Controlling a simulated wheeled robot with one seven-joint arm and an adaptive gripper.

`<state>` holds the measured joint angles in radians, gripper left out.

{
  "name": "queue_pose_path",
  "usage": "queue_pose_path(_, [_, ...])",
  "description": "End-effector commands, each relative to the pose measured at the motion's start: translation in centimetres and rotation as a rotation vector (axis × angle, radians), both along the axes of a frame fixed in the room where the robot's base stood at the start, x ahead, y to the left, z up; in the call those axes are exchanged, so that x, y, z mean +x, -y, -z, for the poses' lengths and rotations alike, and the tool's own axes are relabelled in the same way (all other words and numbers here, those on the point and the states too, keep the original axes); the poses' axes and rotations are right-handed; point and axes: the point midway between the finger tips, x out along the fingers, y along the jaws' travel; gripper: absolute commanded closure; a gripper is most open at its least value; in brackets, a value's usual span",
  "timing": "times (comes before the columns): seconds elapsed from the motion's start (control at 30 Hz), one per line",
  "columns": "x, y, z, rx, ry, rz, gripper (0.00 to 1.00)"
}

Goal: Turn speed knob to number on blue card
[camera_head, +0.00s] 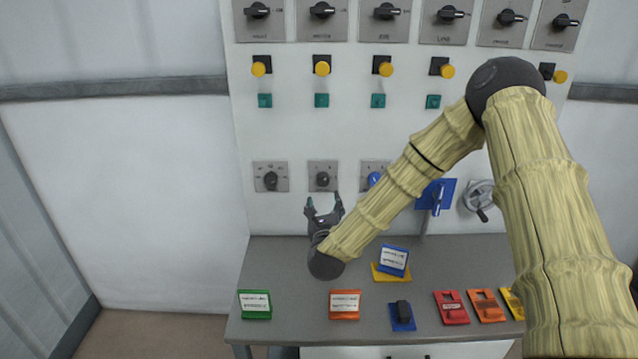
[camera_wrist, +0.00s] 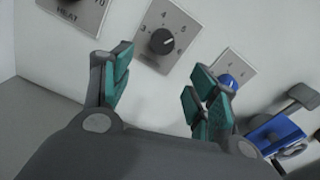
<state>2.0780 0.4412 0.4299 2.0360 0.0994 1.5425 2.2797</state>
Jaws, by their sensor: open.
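A black knob (camera_head: 322,178) sits on a square grey plate in the middle of the lower dial row. In the wrist view this knob (camera_wrist: 163,41) has numbers around it, and its light pointer mark slants to the upper right. I cannot read the plate's name. My gripper (camera_head: 323,203) is open and empty just below the knob in the head view. In the wrist view, its teal-padded fingers (camera_wrist: 160,76) stand apart, with the knob beyond the gap. A blue card holder (camera_head: 394,260) with a white label stands on the desk; its print is too small to read.
A black HEAT knob (camera_head: 270,181) is to the left and a blue knob (camera_head: 374,179) to the right, partly behind my arm. A blue lever plate (camera_head: 435,195) and handwheel (camera_head: 480,198) are farther right. Green (camera_head: 255,304) and orange (camera_head: 344,304) holders stand on the desk.

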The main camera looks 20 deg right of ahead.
Motion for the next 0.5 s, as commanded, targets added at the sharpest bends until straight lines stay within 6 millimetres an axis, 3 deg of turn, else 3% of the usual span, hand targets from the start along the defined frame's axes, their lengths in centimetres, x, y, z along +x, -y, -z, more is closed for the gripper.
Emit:
queue_pose_path(0.17, [1.3,0.0,-0.6,0.008,0.011,-0.001,0.41])
queue_pose_path(0.5, [6.7,1.3,-0.4,0.005,0.007,-0.003,0.41])
